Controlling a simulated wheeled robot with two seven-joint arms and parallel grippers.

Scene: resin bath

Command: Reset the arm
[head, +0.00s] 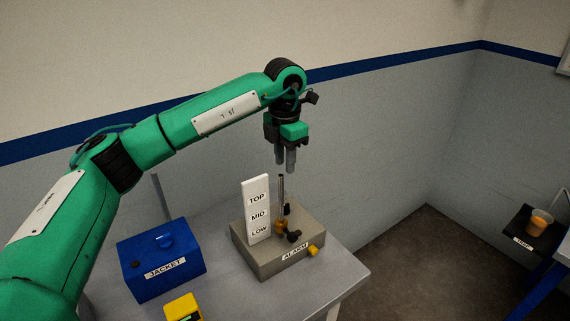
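My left arm comes in from the left in green. Its gripper (286,168) points down above the alarm box (268,262), with nothing seen between the two grey fingers. The fingers look close together, and their opening is hard to judge from this angle. My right gripper is not in view.
A white TOP/MID/LOW plate (258,207) stands on the alarm box beside a black knob (294,236) and a yellow knob (314,250). A blue JACKET box (160,276) and a yellow device (183,308) share the grey table (218,293). A cup of orange liquid (539,223) stands far right.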

